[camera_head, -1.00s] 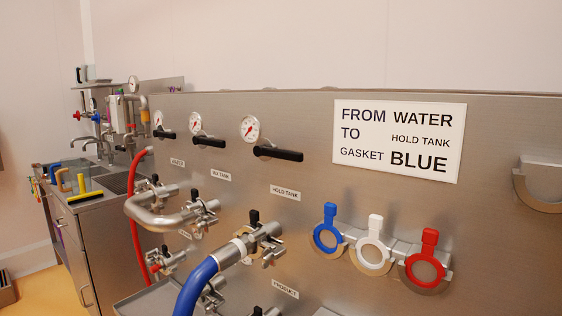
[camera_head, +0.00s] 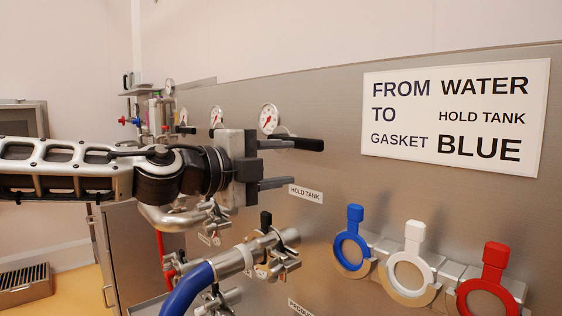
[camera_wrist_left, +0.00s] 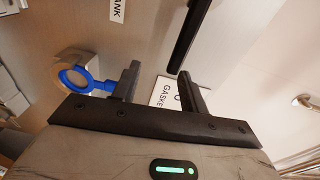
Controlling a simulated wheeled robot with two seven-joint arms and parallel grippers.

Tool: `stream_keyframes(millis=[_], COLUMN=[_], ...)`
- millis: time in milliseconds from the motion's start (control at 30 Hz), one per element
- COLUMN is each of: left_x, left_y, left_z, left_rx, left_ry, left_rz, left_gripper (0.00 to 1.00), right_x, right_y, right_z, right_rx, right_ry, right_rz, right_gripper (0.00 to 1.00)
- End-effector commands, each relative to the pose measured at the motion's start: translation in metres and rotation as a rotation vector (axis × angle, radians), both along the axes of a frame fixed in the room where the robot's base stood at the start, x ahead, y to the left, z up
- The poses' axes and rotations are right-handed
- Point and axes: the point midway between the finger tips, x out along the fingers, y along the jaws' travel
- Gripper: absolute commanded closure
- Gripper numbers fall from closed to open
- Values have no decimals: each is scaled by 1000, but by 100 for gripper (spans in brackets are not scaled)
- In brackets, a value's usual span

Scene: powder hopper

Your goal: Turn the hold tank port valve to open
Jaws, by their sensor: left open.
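The hold tank port valve's black lever (camera_head: 308,144) lies about horizontal on the steel panel, under a round gauge and above the HOLD TANK label (camera_head: 305,193). The black lever also shows in the left wrist view (camera_wrist_left: 189,35), at the top, slanting down toward the fingers. My left gripper (camera_head: 285,164) is open and empty in front of the panel. Its upper finger overlaps the lever's left part in the head view, and its lower finger is below the lever. Contact cannot be told. The fingers also show in the wrist view (camera_wrist_left: 158,78). My right gripper is not in view.
A blue hose (camera_head: 187,292) with a metal coupling and clamp sits below the gripper. Blue (camera_head: 353,240), white (camera_head: 410,262) and red (camera_head: 490,283) gaskets hang on the panel at the right. A sign (camera_head: 455,118) is above them. Pipes and other gauges are at the left.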

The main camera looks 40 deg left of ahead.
Motion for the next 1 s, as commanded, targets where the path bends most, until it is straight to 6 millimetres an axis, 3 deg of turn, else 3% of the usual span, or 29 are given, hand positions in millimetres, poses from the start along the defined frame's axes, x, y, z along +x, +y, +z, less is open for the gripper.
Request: stream_keyframes(millis=[100,267,700,1000], left_x=[-18,-18,42,65], left_y=[11,14,8,7], left_z=[18,26,28,26], left_rx=[41,50,46,49], left_ry=[-31,-39,-36,-40], left_rz=[48,64,61,65], left_gripper=[56,56,56,56], right_x=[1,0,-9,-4], right_y=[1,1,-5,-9], right_z=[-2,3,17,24], right_rx=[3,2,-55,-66], right_ry=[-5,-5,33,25], right_rz=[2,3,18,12], right_gripper=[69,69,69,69])
